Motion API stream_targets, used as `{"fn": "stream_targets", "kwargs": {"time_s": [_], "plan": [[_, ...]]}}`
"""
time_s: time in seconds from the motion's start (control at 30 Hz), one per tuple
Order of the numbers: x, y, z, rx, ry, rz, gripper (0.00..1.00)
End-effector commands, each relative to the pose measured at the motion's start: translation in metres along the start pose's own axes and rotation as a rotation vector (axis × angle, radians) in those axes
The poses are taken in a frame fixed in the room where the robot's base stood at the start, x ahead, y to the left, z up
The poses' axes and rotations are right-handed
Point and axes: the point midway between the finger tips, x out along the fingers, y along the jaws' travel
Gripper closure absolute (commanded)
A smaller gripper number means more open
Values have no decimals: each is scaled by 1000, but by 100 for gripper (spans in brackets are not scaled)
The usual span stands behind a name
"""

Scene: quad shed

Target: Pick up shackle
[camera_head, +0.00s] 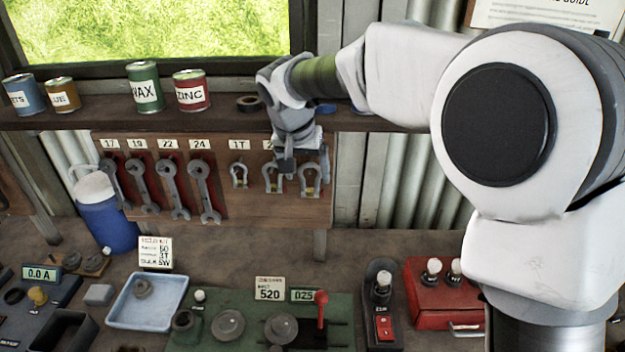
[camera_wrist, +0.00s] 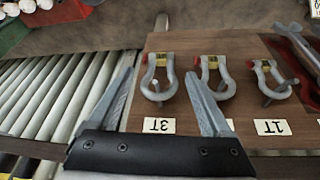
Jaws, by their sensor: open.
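Three grey shackles hang on a brown wooden board. The one above the 3T label (camera_wrist: 158,125) is the rightmost in the head view, shackle (camera_head: 319,180), and the leftmost in the wrist view, shackle (camera_wrist: 157,96). The middle shackle (camera_wrist: 228,90) has its label hidden behind a finger. The 1T shackle (camera_wrist: 284,90) hangs farthest from the 3T one. My gripper (camera_wrist: 159,73) is open and empty, pointing at the board. In the wrist view the 3T shackle appears between the fingers, and the right finger overlaps the middle shackle. In the head view my gripper (camera_head: 300,162) is in front of the right two shackles.
Several wrenches (camera_head: 172,190) hang left of the shackles. A shelf (camera_head: 220,116) above the board holds cans and a tape roll (camera_head: 250,103). The bench below carries a blue tray (camera_head: 120,318), a green panel (camera_head: 235,300) and a red box (camera_head: 425,305). Corrugated wall lies beside the board.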

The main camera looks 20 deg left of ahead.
Motion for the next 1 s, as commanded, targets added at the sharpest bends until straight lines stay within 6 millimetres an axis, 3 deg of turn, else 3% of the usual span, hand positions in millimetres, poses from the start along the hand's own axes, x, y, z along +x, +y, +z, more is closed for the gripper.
{"fn": "stream_targets", "kwargs": {"time_s": [0.17, 0.5, 0.77, 1.0], "plan": [[10, 0, -1, 0, -2, 1, 17], [53, -1, -5, 0, -2, 0, 17], [57, -2, -5, 0, -1, -1, 17], [57, -2, -5, 0, 0, -1, 56]]}}
